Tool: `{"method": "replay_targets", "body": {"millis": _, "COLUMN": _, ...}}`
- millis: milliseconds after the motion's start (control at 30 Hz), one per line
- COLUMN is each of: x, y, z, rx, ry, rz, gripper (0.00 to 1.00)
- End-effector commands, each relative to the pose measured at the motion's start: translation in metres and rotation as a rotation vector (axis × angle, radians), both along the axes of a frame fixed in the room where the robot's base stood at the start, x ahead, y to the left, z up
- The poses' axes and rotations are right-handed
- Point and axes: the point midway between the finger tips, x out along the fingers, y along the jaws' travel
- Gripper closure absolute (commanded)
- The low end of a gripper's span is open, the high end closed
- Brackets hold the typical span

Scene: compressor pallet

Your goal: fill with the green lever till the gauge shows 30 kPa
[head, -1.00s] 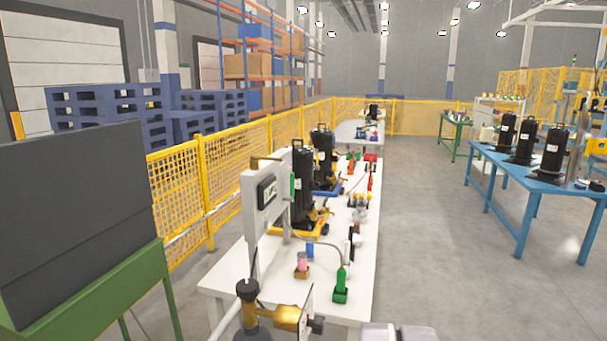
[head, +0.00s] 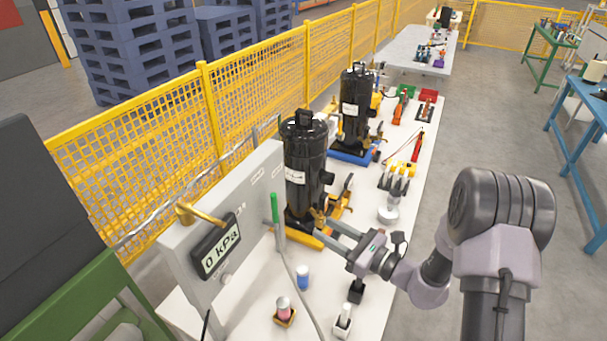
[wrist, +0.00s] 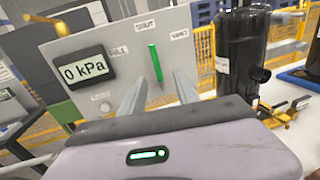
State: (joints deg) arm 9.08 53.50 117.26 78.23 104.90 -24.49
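The green lever (head: 274,208) stands nearly upright on the grey panel (head: 236,192); it also shows in the wrist view (wrist: 155,63), pointing up at the SHUT label. FILL is to its left and VENT to its right. The gauge (head: 219,247) reads 0 kPa, also in the wrist view (wrist: 84,70). My gripper (head: 298,226) is open in front of the panel. In the wrist view its two fingers (wrist: 160,80) are apart, with the lever appearing between their tips. Nothing is held; whether a finger touches the lever I cannot tell.
A black compressor (head: 303,165) stands close beside the panel, with a second one (head: 354,105) behind. Small bottles, including a pink one (head: 284,307) and a blue one (head: 302,278), stand on the white table (head: 372,318). A brass valve handle (head: 199,214) juts out above the gauge.

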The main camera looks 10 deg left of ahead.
Motion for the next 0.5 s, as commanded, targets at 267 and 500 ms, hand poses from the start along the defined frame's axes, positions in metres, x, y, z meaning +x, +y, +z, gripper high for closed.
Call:
{"method": "replay_targets", "body": {"millis": 267, "x": 0.031, "y": 0.058, "z": -0.002, "rx": 0.0, "ry": -0.001, "rz": 0.006, "gripper": 0.62}}
{"method": "replay_targets", "body": {"millis": 500, "x": 0.066, "y": 0.116, "z": -0.002, "rx": 0.0, "ry": -0.001, "rz": 0.005, "gripper": 0.62}}
